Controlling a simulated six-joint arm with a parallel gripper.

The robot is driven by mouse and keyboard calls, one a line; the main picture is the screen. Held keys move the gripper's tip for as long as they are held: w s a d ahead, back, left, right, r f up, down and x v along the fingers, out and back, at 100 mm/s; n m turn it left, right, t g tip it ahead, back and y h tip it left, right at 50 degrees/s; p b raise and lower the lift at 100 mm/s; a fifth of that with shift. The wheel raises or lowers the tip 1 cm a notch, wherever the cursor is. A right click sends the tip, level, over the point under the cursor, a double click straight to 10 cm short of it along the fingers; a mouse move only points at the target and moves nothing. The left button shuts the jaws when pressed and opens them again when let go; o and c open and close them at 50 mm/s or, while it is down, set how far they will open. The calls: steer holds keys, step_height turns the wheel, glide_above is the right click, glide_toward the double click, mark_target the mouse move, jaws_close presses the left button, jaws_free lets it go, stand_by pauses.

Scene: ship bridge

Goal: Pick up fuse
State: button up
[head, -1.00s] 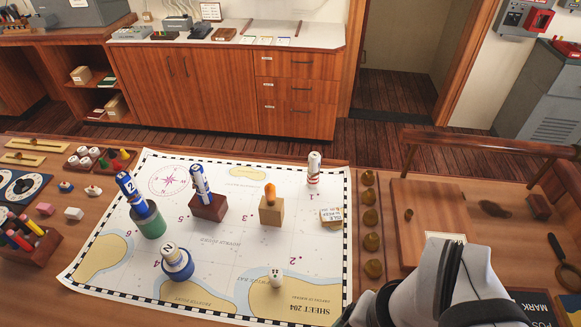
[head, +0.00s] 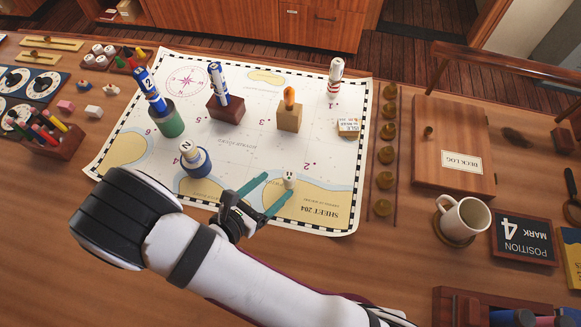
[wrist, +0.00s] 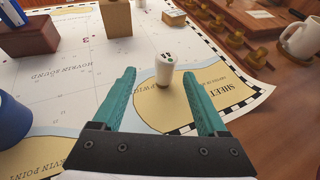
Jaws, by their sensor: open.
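No piece is labelled as the fuse, and I cannot tell for sure which it is. A small white tapered cylinder (head: 289,180) with dark marks on top stands upright on the chart's near part. It also shows in the wrist view (wrist: 164,71), ahead of and centred between my fingertips. My gripper (head: 279,189) is open and empty, its teal fingers pointing at this piece; in the wrist view they (wrist: 160,76) lie either side of the line to it. A white cylinder with red bands (head: 335,76) stands at the chart's far right. An orange round-topped peg (head: 289,97) stands in a wooden block (head: 289,118).
The chart (head: 240,150) also holds a blue-and-white cylinder in a dark red block (head: 226,108), another in a green cup (head: 168,121), a blue-ringed piece (head: 195,160) and a small box (head: 348,127). Brass knobs (head: 387,131) line its right edge. A mug (head: 464,217) stands right.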

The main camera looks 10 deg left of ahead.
steer(key=x, duration=0.2)
steer(key=shift+w+d+f, duration=0.1)
steer(key=shift+w+d, duration=0.1)
steer(key=shift+w, duration=0.05)
steer(key=x, duration=0.5)
steer(key=shift+w+d+r, duration=0.2)
steer(key=shift+w+d, duration=0.05)
steer(key=shift+d, duration=0.3)
jaws_close()
